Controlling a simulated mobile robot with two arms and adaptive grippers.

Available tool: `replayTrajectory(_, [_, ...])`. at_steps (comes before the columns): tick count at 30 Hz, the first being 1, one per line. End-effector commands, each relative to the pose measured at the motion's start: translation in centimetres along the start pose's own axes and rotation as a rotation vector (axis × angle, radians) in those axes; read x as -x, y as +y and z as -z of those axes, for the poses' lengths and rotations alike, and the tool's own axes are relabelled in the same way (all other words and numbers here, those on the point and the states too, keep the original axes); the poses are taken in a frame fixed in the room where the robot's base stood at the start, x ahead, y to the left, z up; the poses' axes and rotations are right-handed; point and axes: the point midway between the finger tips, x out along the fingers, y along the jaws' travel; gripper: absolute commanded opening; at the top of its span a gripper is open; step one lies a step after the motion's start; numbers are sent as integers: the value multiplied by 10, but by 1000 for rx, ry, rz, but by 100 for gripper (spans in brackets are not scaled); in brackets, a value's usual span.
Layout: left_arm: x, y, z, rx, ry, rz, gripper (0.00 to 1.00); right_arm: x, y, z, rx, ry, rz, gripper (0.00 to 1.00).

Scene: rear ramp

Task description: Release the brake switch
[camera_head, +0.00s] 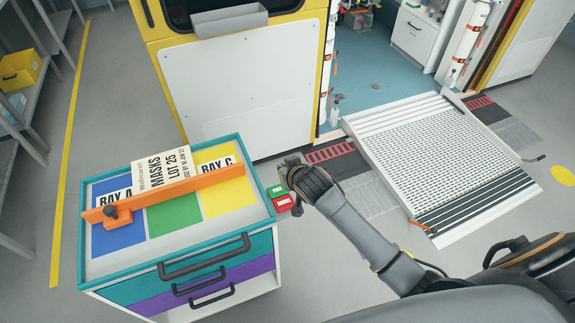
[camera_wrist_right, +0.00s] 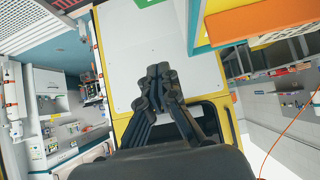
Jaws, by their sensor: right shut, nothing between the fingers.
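A small green plate (camera_head: 276,190) and a red plate (camera_head: 284,203) with white lettering sit at the right edge of the cart (camera_head: 107,275). They look like the brake switch's markings; the lever itself is not clear, and my gripper and wrist partly cover that spot. My right gripper (camera_head: 289,162) is shut and empty, just beyond the plates at the cart's right side. I cannot tell whether it touches anything. In the right wrist view the shut fingers (camera_wrist_right: 158,72) show before a white panel, with part of a green plate (camera_wrist_right: 150,2) at the top edge. My left gripper is out of view.
The cart top holds colored bays, an orange bar (camera_head: 170,192) and a white mask box (camera_head: 165,169). A white-panelled vehicle door (camera_head: 245,85) stands close behind. A perforated ramp (camera_head: 440,150) lies at right. Grey floor is clear left of the cart.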

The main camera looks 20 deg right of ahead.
Motion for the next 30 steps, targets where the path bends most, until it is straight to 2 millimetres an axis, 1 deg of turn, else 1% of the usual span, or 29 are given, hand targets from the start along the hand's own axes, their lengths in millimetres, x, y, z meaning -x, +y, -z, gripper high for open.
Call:
replayTrajectory(3, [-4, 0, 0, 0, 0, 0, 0, 19, 0, 5, -1, 2, 1, 0])
replayTrajectory(6, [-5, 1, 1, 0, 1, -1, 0, 32, 0, 9, 0, 1, 0, 0])
replayTrajectory(12, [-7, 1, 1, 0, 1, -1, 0, 49, 0, 13, 0, -1, 0, 0])
replayTrajectory(17, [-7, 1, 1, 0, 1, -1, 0, 52, 0, 14, 0, -1, 0, 0])
replayTrajectory(30, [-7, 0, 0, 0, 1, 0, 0, 52, 0, 14, 0, -1, 0, 0])
